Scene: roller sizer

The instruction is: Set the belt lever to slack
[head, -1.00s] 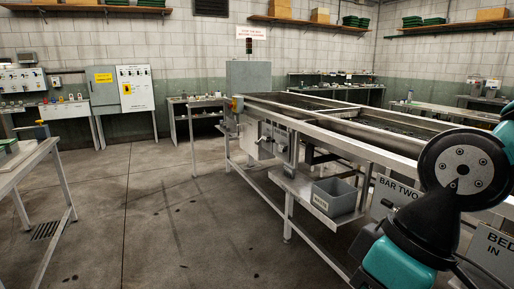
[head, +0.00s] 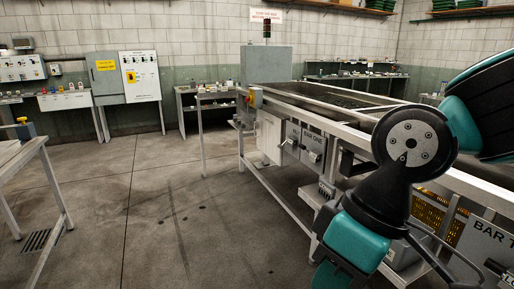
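The roller sizer (head: 300,116) is a long metal-framed machine running from the middle of the head view to the right edge. My teal and black arm covers part of the machine's right side. My gripper is out of the picture.
A bench (head: 40,160) with a yellow-topped part (head: 22,119) stands at the left edge. Grey cabinets (head: 107,78) and a small table (head: 200,93) stand along the back wall. The concrete floor (head: 110,215) between bench and machine is clear.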

